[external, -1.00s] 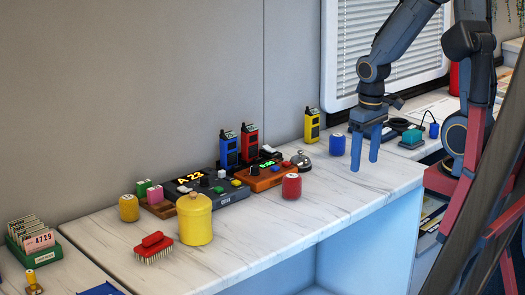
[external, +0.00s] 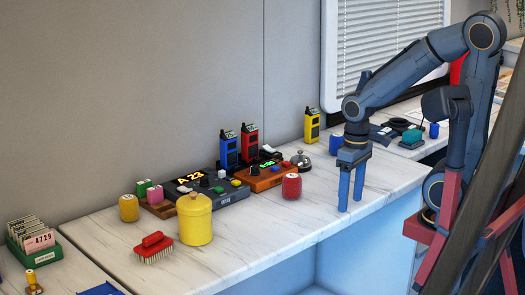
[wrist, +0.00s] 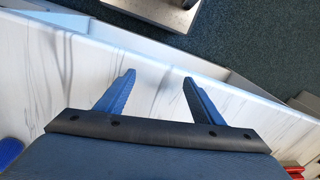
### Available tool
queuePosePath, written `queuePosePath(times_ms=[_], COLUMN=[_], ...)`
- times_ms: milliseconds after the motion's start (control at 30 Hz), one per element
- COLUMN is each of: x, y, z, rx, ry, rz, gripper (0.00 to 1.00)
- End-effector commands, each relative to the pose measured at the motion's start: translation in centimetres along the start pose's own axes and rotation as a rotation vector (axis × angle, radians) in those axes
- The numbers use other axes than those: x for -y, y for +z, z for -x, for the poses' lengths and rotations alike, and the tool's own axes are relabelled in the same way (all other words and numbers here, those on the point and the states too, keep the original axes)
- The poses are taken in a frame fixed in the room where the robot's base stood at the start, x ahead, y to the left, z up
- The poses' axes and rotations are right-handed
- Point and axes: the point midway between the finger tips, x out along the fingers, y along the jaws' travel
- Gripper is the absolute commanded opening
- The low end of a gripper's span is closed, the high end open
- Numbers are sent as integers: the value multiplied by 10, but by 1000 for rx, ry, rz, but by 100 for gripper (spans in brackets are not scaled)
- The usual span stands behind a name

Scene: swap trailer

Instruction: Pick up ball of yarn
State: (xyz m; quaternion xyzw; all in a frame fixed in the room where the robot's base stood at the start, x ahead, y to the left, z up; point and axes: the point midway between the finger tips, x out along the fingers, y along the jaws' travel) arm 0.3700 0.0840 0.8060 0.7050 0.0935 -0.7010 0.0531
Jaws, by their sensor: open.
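I cannot make out a ball of yarn in either view. My gripper (external: 350,204) points down above the right part of the white marbled counter (external: 262,232), near its front edge. It also shows in the wrist view (wrist: 158,77), with its two blue fingers apart and nothing between them. A red short cylinder (external: 291,186) stands on the counter to the left of my gripper. A blue one (external: 336,143) stands behind it, and a yellow-orange one (external: 129,208) stands at the far left of the counter.
A yellow lidded jar (external: 195,222) and a red brush (external: 154,247) stand left. Dark and orange consoles (external: 264,178), blue, red and yellow radios (external: 312,124) and a bell (external: 301,161) line the back. The counter between red cylinder and gripper is clear.

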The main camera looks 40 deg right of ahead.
Motion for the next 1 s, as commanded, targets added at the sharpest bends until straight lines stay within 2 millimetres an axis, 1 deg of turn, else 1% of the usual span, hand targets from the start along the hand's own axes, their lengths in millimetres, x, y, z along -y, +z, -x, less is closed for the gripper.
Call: queuePosePath(times_ms=[467,500,767,833,900,967,1000], x=[0,0,0,-2,-4,-9,-14], y=[0,0,0,-4,-11,-23,-34], z=[0,0,1,4,12,23,32], rx=[0,0,0,-1,1,1,0], ry=[0,0,0,1,2,4,6], rz=[0,0,1,10,36,75,112], gripper=[61,65,65,65,65,65,65])
